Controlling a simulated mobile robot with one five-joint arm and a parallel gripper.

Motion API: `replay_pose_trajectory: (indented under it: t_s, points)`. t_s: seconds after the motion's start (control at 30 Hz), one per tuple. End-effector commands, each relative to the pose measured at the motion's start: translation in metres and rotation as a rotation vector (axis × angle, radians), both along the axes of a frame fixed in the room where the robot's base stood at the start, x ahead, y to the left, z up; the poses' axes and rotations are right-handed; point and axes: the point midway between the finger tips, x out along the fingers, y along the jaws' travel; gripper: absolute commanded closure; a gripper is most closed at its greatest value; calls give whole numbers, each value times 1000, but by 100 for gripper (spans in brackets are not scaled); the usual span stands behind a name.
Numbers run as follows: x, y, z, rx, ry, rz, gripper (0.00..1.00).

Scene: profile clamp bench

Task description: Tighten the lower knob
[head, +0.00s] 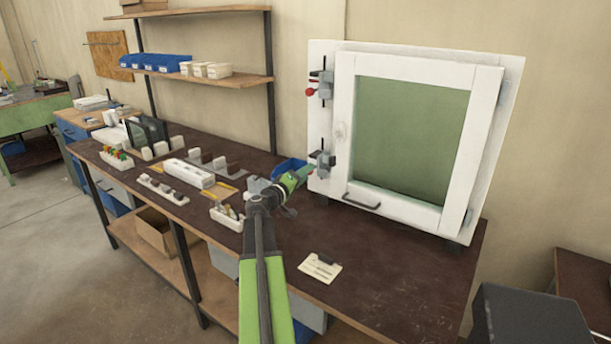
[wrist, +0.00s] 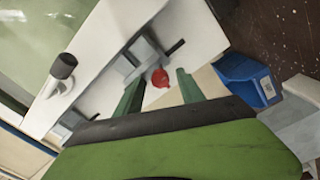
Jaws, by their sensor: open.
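A white framed panel (head: 483,140) with a green pane stands on the bench. The lower clamp (head: 322,161) is grey and sits on its left edge. Its red lower knob (wrist: 160,78) shows in the wrist view; in the head view I cannot make it out near my gripper. The upper clamp's red knob (head: 310,92) shows higher on the same edge. My gripper (head: 304,174) is open, close to the lower clamp. In the wrist view the red knob appears between the green fingers, beyond or between their tips; I cannot tell contact.
A blue bin (head: 289,167) stands behind my gripper and shows at right in the wrist view (wrist: 245,78). A dark handle (head: 361,202) is on the panel's lower part. A paper card (head: 320,267) lies on the bench (head: 395,275). Trays with parts stand to the left.

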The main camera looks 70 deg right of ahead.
Motion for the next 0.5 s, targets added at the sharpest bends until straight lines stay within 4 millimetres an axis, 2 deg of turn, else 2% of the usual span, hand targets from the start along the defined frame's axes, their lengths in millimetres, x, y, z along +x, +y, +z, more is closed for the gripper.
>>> replay_pose_trajectory:
  t_s: [0.17, 0.5]
  points:
    - [7, 30, -1, 0, 0, 2, 54]
    - [32, 122, -4, 0, 0, 4, 54]
